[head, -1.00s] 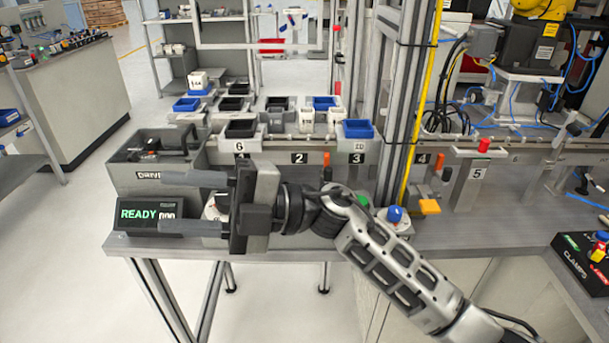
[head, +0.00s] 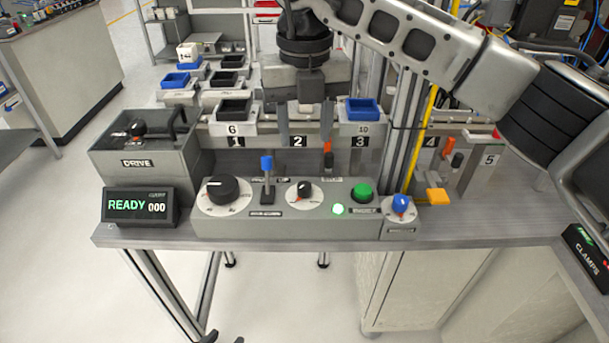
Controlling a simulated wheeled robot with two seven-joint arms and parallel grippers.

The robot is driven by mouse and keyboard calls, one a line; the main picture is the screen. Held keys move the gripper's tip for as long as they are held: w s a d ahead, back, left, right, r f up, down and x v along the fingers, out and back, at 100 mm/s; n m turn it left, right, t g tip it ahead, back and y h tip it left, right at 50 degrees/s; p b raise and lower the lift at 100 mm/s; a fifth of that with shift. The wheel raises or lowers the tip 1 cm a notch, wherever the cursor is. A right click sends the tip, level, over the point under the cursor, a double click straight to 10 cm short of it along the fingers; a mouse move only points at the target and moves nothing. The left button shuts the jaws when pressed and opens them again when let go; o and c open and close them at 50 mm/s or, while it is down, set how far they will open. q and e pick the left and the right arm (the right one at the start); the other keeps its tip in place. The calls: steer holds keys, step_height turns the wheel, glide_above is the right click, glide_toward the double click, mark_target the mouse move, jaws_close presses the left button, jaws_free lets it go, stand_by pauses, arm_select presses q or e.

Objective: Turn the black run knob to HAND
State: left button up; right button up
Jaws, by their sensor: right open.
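The control panel (head: 270,222) at the bench front has a large black knob (head: 222,188) on a white dial at its left and a smaller black knob (head: 304,188) on a white dial near its middle. Their labels are too small to read, so I cannot tell which is the run knob or where HAND is. My right gripper (head: 305,135) points down, open and empty, its fingers behind and above the smaller knob, apart from it. My left gripper is not in view.
A blue-topped lever (head: 266,178) stands between the knobs. A green button (head: 363,191) and a blue knob (head: 401,203) are to the right. The DRIVE box (head: 138,160) and READY display (head: 140,207) are at left. Black and blue bins (head: 361,109) stand behind.

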mark_target(305, 185)
step_height(305, 185, down, 11)
steer(key=shift+r+p, duration=0.1)
steer(key=shift+p, duration=0.55)
jaws_close()
